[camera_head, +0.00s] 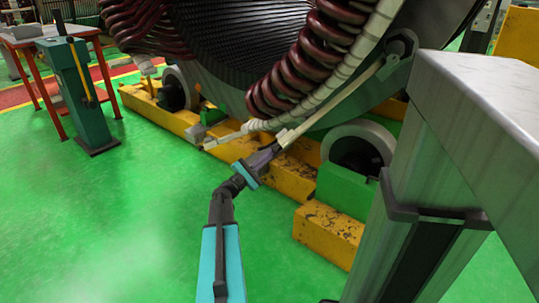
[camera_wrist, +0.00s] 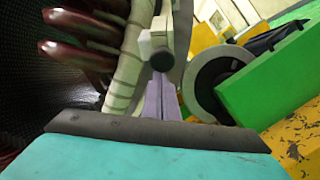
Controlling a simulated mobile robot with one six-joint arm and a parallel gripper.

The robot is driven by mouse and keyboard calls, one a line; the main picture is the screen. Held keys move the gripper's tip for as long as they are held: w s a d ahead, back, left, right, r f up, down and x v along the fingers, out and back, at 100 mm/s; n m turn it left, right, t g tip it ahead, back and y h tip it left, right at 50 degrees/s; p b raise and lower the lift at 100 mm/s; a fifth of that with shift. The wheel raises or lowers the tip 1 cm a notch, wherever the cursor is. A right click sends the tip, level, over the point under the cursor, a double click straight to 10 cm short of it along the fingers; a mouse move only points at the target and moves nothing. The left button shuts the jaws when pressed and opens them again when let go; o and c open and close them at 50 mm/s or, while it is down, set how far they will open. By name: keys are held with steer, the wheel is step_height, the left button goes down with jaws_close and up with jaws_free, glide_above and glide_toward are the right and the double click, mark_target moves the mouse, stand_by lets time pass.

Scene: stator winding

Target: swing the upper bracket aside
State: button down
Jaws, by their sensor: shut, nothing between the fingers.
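A long pale bar (camera_head: 335,102) runs along the stator's lower right edge, from a dark mount up at the right down to a light block (camera_head: 287,137). A second short pale bar (camera_head: 226,138) sticks out to the left under the coils. I cannot tell for sure which one is the upper bracket. My gripper (camera_head: 275,148) is shut and empty, its tips close to the light block. In the wrist view my gripper (camera_wrist: 161,84) points at a pale block (camera_wrist: 157,38) with a dark round end. Contact cannot be told.
The stator's dark red coils (camera_head: 297,72) and white-wrapped ring (camera_head: 340,75) hang just above. A yellow beam (camera_head: 285,177), a roller (camera_head: 358,150) and a green block (camera_head: 341,190) stand below and right. A grey metal post (camera_head: 400,240) is near right.

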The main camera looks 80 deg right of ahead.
steer(key=shift+s+a+r+t+p, duration=0.15)
steer(key=shift+a+r+t+p, duration=0.25)
steer(key=shift+a+r, duration=0.45)
steer(key=shift+f, duration=0.15)
steer(key=shift+w+d+f+b, duration=0.7)
steer(key=shift+d+f, duration=0.4)
steer(key=shift+d, duration=0.6)
steer(key=p+v, duration=0.2)
steer(key=v, duration=0.8)
steer(key=shift+s+a, duration=0.1)
steer(key=shift+s, duration=0.05)
